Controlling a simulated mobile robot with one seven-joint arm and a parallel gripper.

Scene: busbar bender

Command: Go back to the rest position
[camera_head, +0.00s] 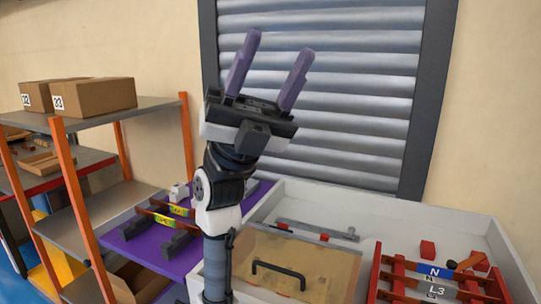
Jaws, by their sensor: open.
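My gripper (271,76) stands raised in the middle of the head view, with its two purple fingers pointing up. The fingers are spread apart with nothing between them, so it is open and empty. It is in front of the grey roller shutter (340,90), above the white bin and the purple board. My arm rises from the bottom of the view and hides part of what lies behind it.
A shelf rack (88,215) with orange posts and cardboard boxes (94,97) stands at left. A purple board (134,243) holds labelled bars. The white bin (330,200) holds a handled panel (318,252) and a red rack (376,262) with labelled bars. Space around the fingers looks clear.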

